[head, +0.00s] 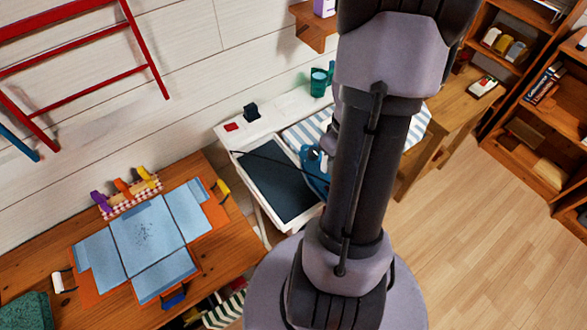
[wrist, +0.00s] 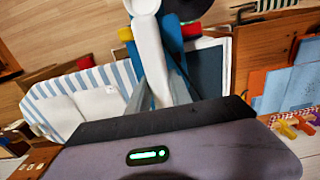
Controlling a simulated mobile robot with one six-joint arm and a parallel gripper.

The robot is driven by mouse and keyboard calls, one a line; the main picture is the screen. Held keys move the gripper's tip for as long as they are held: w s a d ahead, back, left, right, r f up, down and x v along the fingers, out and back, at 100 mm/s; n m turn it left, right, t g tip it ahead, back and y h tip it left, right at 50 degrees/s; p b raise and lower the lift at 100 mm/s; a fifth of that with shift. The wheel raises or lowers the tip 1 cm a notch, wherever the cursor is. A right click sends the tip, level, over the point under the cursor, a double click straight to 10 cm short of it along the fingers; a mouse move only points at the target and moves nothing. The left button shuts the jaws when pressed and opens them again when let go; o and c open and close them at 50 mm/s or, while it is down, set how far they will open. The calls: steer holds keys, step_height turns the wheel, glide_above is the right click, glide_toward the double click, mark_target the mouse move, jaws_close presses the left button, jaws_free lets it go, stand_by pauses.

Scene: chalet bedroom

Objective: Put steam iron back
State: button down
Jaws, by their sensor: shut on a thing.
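The steam iron, blue with a white part (wrist: 148,45), is in my gripper (wrist: 165,80) in the wrist view. My gripper is shut on it. In the head view the blue iron (head: 314,168) shows beside my arm, at the right edge of the dark rest panel (head: 275,180). I cannot tell whether it touches the panel. My arm hides much of the iron and the gripper there. The white ironing board with a blue-striped cover (head: 299,134) adjoins the panel. The cover (wrist: 85,80) and panel (wrist: 207,68) also show in the wrist view.
A wooden table (head: 232,252) with folded light-blue cloth (head: 150,235) stands at left. A teal cup (head: 319,82) and a small black object (head: 251,111) sit on the white ledge behind the board. A wooden desk (head: 452,112) and shelves are at right. Open floor (head: 470,240) lies at lower right.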

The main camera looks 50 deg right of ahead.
steer(key=shift+w, duration=0.15)
steer(key=w+a+f+b, duration=0.1)
steer(key=w+a+f, duration=0.1)
steer(key=w, duration=0.5)
steer(key=w+a+f+b, duration=0.1)
steer(key=w+a+f, duration=0.2)
steer(key=w, duration=0.4)
steer(key=shift+w+a+b, duration=0.2)
steer(key=shift+a+b, duration=0.15)
steer(key=shift+a, duration=0.25)
steer(key=shift+f, duration=0.15)
steer(key=c, duration=1.2)
jaws_free()
steer(key=shift+o, duration=0.2)
